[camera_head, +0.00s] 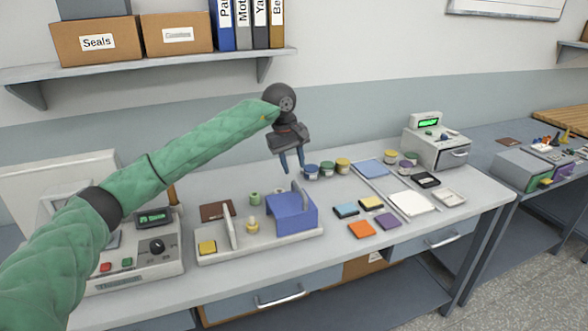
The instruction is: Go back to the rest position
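My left gripper (292,168) hangs in the air above the table, behind and above the blue box on the bobbin tray. Its two fingers point down with a gap between them and hold nothing. My green-sleeved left arm reaches in from the left edge. The light tray (270,246) stands on the table below. It carries a blue box (292,218), a pale upright divider, a yellow bobbin (252,226) and a yellow square piece (207,247). A green bobbin (254,198) is behind the yellow one. My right gripper is out of view.
A grey control device (140,255) stands left of the tray, partly behind my arm. Several lidded jars (326,169) stand behind. Flat coloured pieces (361,230) and a white pad (412,203) lie right. A shelf (180,65) with boxes and binders hangs above.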

